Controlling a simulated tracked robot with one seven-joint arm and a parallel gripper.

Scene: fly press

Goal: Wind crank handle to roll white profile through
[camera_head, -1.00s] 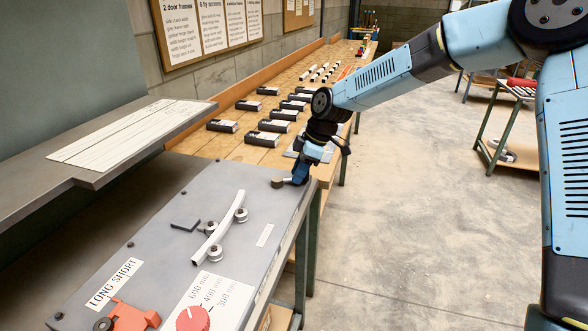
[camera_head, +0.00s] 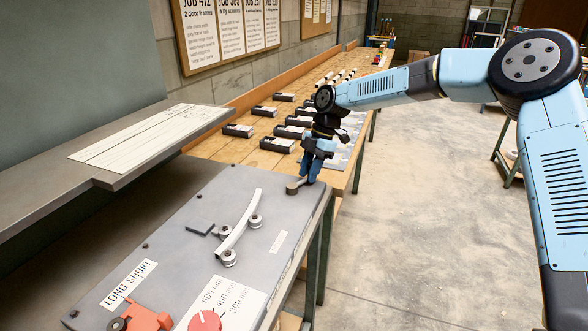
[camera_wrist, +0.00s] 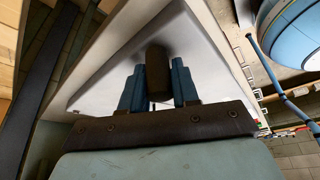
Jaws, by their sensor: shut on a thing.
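The white profile (camera_head: 239,220) is a curved strip lying on the grey bench panel (camera_head: 180,225). It passes by metal rollers, one near its middle (camera_head: 255,221) and one at its near end (camera_head: 229,257). The crank (camera_head: 293,188) stands at the panel's far right corner, with a brownish round hub. My gripper (camera_head: 308,180) is over that corner, pointing down. In the wrist view its blue fingers (camera_wrist: 158,86) are shut on either side of the dark brown crank handle (camera_wrist: 157,62). The lower part of the handle is hidden in the head view.
A red dial (camera_head: 205,321) and an orange-red block (camera_head: 146,318) are at the panel's near end. A grey shelf (camera_head: 110,180) overhangs on the left. Dark boxes (camera_head: 277,145) stand on the wooden bench behind. The floor (camera_head: 430,220) on the right is open.

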